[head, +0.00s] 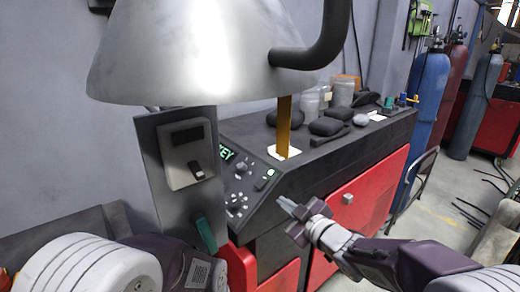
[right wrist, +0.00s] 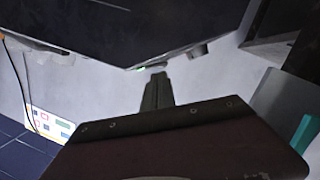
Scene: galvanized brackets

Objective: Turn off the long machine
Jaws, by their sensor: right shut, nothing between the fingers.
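The long machine (head: 345,188) is a black-topped bench with red doors, running from the middle of the head view toward the back right. Its sloped control panel (head: 236,206) at the near end carries a lit green display (head: 227,153), several knobs and a small green-lit switch (head: 260,184). My right gripper (head: 284,204) is shut and empty, its tips just right of the panel's edge. In the right wrist view its shut fingers (right wrist: 157,85) point at the dark machine edge, close to a small green glow (right wrist: 142,68); contact cannot be told. My left gripper is not visible.
A metal hood (head: 190,50) with a dark pipe hangs over the panel. A grey post with a switch box (head: 188,155) stands left of it. Dark objects and jars (head: 310,105) lie on the machine top. Gas cylinders (head: 425,100) stand behind right.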

